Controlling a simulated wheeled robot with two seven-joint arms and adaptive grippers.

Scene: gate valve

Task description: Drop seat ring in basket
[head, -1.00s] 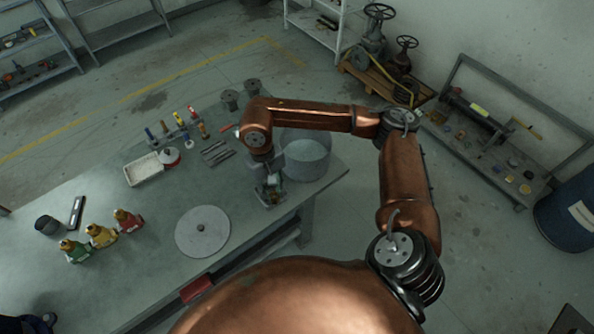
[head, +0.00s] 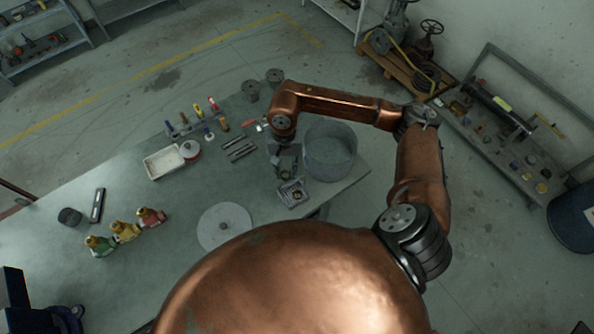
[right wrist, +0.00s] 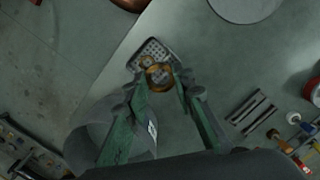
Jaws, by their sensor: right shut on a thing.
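My right gripper (head: 286,166) is over the table's right end. In the right wrist view its green fingers (right wrist: 163,78) are shut on a bronze ring, the seat ring (right wrist: 160,77). The basket (right wrist: 152,48), a small grey perforated tray, lies just beyond the fingertips in that view, with the ring overlapping its near edge. A second small bronze round piece (right wrist: 147,61) shows at the basket; I cannot tell whether it lies inside. In the head view the basket (head: 292,193) sits just below the gripper, and the held ring is hard to make out. My left gripper is out of view.
A large grey tub (head: 331,150) stands close to the right of the gripper. The surface between plate and rods is clear.

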